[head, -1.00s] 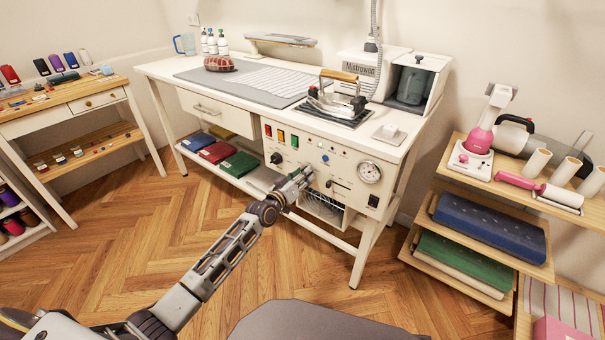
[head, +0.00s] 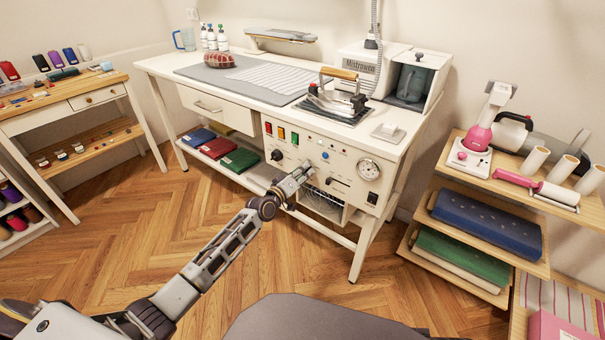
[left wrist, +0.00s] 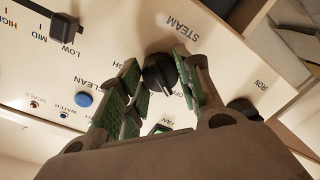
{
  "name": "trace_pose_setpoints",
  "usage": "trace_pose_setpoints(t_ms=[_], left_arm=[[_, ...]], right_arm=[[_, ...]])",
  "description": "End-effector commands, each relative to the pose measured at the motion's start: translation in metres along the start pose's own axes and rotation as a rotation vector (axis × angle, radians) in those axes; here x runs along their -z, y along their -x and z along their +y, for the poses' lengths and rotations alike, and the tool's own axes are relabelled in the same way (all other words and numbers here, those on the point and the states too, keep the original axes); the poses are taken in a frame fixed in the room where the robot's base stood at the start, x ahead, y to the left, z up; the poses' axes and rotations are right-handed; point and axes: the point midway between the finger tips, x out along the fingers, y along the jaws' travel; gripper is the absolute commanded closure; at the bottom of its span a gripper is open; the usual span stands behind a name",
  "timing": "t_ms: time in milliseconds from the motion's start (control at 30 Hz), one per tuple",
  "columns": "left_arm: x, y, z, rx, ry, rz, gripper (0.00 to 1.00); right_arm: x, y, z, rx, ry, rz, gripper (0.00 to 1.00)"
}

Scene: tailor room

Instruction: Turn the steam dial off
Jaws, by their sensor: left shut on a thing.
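The black steam dial (left wrist: 158,72) sits on the white control panel (head: 345,165) of the ironing station, beside the printed words STEAM and OFF. My left gripper (left wrist: 157,68) has its green-padded fingers on both sides of the dial and is shut on it. In the head view my left gripper (head: 304,169) reaches the panel and hides the dial. I cannot tell exactly which mark the dial points to. My right gripper is in no view.
Near the gripper are a black iron dial (head: 277,155), a blue button (head: 325,156), a slider lever (head: 338,182) and a pressure gauge (head: 369,168). The iron (head: 337,98) stands on the tabletop above. A wooden shelf (head: 478,228) stands at the right. The floor in front is clear.

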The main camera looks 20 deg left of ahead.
Motion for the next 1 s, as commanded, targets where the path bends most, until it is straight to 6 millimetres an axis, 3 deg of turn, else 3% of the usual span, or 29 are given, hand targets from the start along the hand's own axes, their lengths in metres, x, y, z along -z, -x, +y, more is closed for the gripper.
trace_pose_setpoints(t_ms=[33, 67, 233, 667, 1000], left_arm=[[-0.001, 0.000, 0.000, 0.001, 0.000, -0.002, 0.89], [-0.001, 0.000, 0.000, 0.001, 0.000, -0.002, 0.64], [-0.001, 0.000, 0.000, 0.000, -0.001, -0.001, 0.43], [0.000, 0.001, 0.000, 0.000, -0.001, -0.001, 0.43], [-0.001, 0.018, -0.001, 0.001, 0.000, -0.002, 0.43]], right_arm=[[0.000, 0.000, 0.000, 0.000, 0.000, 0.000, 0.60], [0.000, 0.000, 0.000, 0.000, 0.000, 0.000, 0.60], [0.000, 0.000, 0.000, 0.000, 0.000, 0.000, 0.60], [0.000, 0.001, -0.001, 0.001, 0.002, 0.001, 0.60], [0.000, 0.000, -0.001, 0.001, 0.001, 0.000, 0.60]])
